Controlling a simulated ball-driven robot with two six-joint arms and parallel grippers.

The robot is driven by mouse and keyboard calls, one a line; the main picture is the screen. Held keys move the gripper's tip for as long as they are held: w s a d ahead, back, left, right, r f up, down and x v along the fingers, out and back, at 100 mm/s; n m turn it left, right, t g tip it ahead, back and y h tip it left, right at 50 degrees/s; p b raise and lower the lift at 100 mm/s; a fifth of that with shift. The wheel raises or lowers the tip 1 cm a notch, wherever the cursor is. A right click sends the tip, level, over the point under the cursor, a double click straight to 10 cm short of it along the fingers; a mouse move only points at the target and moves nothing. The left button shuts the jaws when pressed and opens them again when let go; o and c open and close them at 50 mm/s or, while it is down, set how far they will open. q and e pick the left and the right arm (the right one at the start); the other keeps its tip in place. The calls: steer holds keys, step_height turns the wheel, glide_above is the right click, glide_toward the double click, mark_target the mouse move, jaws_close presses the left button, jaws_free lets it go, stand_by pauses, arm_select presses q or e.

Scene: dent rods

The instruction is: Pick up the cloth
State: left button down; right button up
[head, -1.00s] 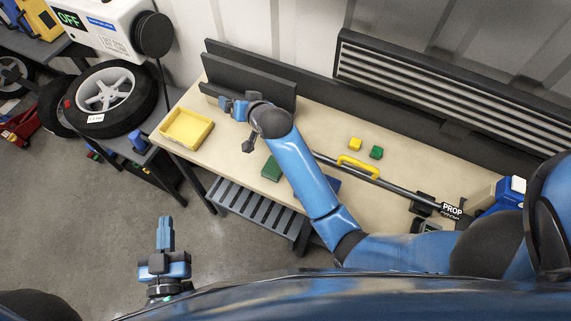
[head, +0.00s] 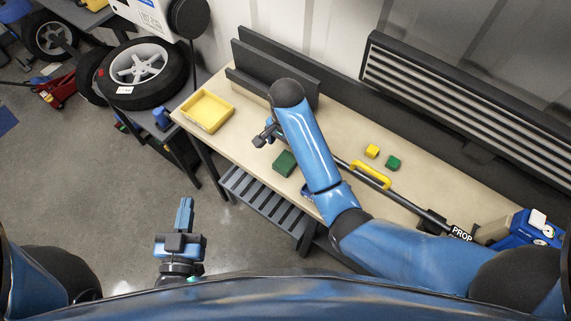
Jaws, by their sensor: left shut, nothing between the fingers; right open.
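I cannot clearly make out the cloth; a small dark blue patch (head: 346,188) shows beside my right forearm on the bench, mostly hidden, and I cannot tell what it is. My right gripper (head: 264,134) is open over the bench, between the yellow tray (head: 229,107) and the green block (head: 285,163). The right arm hides part of the bench top. My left gripper (head: 185,213) is shut and empty, over the floor in front of the bench.
A dark upright rack (head: 262,60) stands at the bench's back left. A long black rod with a yellow handle (head: 371,175) lies along the bench (head: 345,130). A yellow cube (head: 372,151) and green cube (head: 393,163) lie behind it. A wheel (head: 140,68) sits at left.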

mark_target(286, 161)
step_height(286, 161, down, 3)
steer(key=shift+d+f, duration=0.1)
steer(key=shift+d, duration=0.05)
step_height(286, 161, down, 5)
steer(key=shift+r+p, duration=0.1)
steer(key=shift+p, duration=0.75)
steer(key=shift+f, duration=0.5)
steer(key=c, duration=1.1)
arm_select(q)
steer(key=shift+d+r, duration=0.1)
steer(key=shift+r, duration=0.4)
steer(key=shift+r, duration=0.1)
arm_select(e)
steer(key=shift+r, duration=0.15)
